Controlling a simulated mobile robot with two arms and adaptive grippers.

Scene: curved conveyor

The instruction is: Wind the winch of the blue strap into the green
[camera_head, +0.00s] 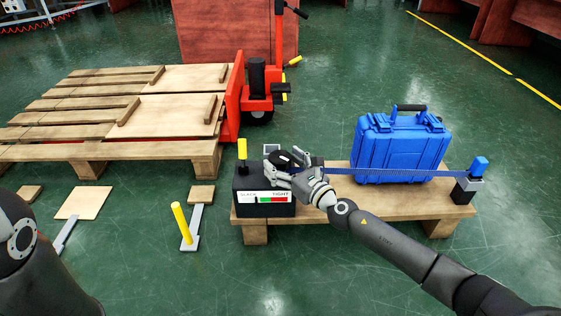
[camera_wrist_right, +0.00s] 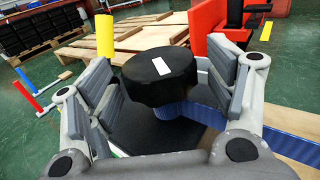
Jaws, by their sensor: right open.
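The winch (camera_head: 249,183) is a dark box at the left end of a low pallet, with a yellow upright (camera_head: 242,149) on it. Its front gauge (camera_head: 268,197) reads SLACK to TIGHT, with green and red parts; I cannot make out a pointer. The blue strap (camera_head: 345,171) runs right from the winch across the blue case. My right gripper (camera_head: 287,166) is at the winch top. In the right wrist view, its open fingers stand on either side of a round black knob (camera_wrist_right: 147,88) with a white mark; contact is unclear. My left gripper is out of view.
The blue case (camera_head: 400,145) stands on the pallet (camera_head: 350,208). A blue-topped post (camera_head: 478,167) holds the strap's right end. A larger pallet (camera_head: 110,150) and red pallet truck (camera_head: 255,95) are behind left. A yellow-handled lever (camera_head: 181,223) stands on the floor in front.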

